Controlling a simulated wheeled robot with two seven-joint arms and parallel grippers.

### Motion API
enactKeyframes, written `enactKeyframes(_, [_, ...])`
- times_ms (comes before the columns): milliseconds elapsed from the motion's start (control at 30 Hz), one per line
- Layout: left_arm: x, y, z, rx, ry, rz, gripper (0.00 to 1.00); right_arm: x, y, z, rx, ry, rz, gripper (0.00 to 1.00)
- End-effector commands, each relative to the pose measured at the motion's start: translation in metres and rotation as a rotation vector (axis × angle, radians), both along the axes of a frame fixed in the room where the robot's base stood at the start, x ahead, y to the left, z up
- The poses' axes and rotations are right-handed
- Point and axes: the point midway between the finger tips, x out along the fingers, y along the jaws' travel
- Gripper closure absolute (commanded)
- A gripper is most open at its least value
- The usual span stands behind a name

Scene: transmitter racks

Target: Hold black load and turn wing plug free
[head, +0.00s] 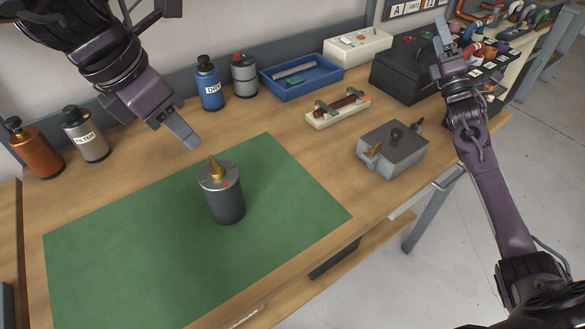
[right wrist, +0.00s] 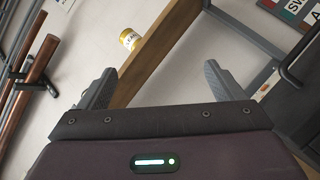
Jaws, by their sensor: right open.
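The black load (head: 226,206) is a dark upright cylinder with a grey metal top, standing on the green mat (head: 120,245). The brass wing plug (head: 214,168) sits upright on its top, with a small red mark on the top beside it. My left gripper (head: 184,134) hangs above and to the left of the load, apart from it; its fingers are seen nearly edge-on, so their gap is unclear. My right gripper (head: 444,52) is raised at the far right, away from the load. The right wrist view shows its two fingers (right wrist: 160,88) wide apart with nothing between them.
Orange and "FILTER" canisters (head: 86,135) stand at the left; a blue "DRY" bottle (head: 209,84) and grey canister (head: 244,75) stand behind. A blue tray (head: 302,90), a fuse-like holder (head: 338,115) and a grey box (head: 392,157) lie right. The mat around the load is clear.

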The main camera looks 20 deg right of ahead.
Motion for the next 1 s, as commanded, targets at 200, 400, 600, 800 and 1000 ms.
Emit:
enactKeyframes(200, [0.000, 0.000, 0.000, 0.000, 0.000, 0.000, 0.64, 0.023, 0.130, 0.013, -0.297, 0.017, 0.200, 0.12])
enactKeyframes(400, [0.000, 0.000, 0.000, 0.000, 0.000, 0.000, 0.64, 0.014, 0.248, -0.004, -0.575, 0.006, 0.392, 0.12])
enactKeyframes(600, [0.000, 0.000, 0.000, 0.000, 0.000, 0.000, 0.64, -0.027, 0.352, -0.044, -0.843, -0.040, 0.602, 0.12])
enactKeyframes(800, [0.000, 0.000, 0.000, 0.000, 0.000, 0.000, 0.64, -0.092, 0.426, -0.097, -1.062, -0.110, 0.815, 0.12])
enactKeyframes(1000, [0.000, 0.000, 0.000, 0.000, 0.000, 0.000, 0.64, -0.143, 0.459, -0.138, -1.164, -0.156, 0.961, 0.12])
